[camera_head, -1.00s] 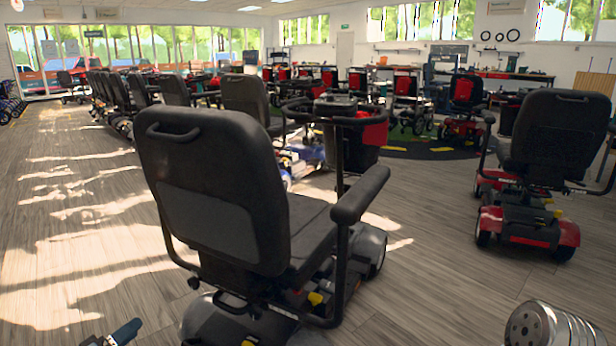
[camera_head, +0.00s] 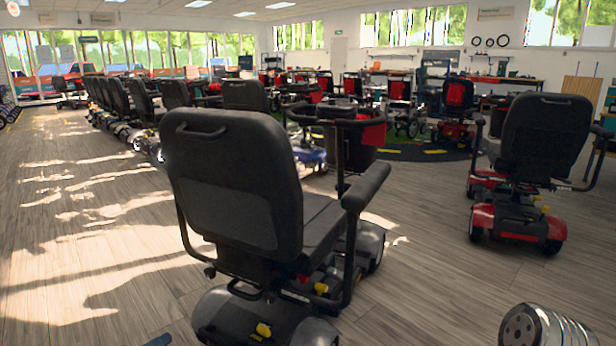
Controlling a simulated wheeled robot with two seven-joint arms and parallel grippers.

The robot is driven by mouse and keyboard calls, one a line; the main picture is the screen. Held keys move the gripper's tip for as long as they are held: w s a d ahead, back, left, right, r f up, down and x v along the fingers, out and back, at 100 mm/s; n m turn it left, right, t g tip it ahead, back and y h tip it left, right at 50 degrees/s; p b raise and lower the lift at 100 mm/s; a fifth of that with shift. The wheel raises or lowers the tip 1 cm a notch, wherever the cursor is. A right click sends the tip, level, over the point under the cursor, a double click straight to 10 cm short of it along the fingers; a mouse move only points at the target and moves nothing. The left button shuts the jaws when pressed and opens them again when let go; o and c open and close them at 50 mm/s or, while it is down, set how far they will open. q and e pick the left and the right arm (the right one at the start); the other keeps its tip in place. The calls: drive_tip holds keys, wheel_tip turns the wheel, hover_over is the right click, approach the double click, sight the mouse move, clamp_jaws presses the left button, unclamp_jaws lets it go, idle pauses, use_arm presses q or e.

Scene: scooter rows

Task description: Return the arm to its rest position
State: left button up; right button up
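Only a dark sliver, seemingly the tip of my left gripper (camera_head: 158,340), shows at the bottom edge, left of the nearest scooter's rear wheel. The rest of it is cut off by the frame, so I cannot tell whether it is open or shut. A silver ribbed cylinder (camera_head: 545,328) at the bottom right looks like a link of my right arm. My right gripper is not in view. No held thing can be seen.
A black-seated mobility scooter (camera_head: 235,190) stands close in front, its back to me. A red scooter (camera_head: 520,215) stands to the right. Rows of scooters (camera_head: 125,98) fill the back. Bare wooden floor (camera_head: 85,240) lies open on the left and between the two near scooters.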

use_arm(q)
drive_tip(key=s+d+f+m+g+h+p, duration=0.1)
drive_tip(key=s+d+f+g, duration=0.15)
drive_tip(key=d, duration=0.65)
drive_tip(key=s+d+f+m+g+p, duration=0.15)
drive_tip(key=d+f+g, duration=0.25)
drive_tip(key=d, duration=0.5)
drive_tip(key=s+d+f+g+h, duration=0.1)
drive_tip(key=s+d+f+g, duration=0.15)
drive_tip(key=d, duration=0.55)
drive_tip(key=s+d+f+g+y+p, duration=0.2)
drive_tip(key=s+d+f+g, duration=0.3)
drive_tip(key=s, duration=0.4)
drive_tip(key=s+a+m+y+p, duration=0.1)
drive_tip(key=s+y, duration=0.3)
drive_tip(key=s, duration=0.4)
drive_tip(key=shift+a+y, duration=0.3)
drive_tip(key=shift+a, duration=0.45)
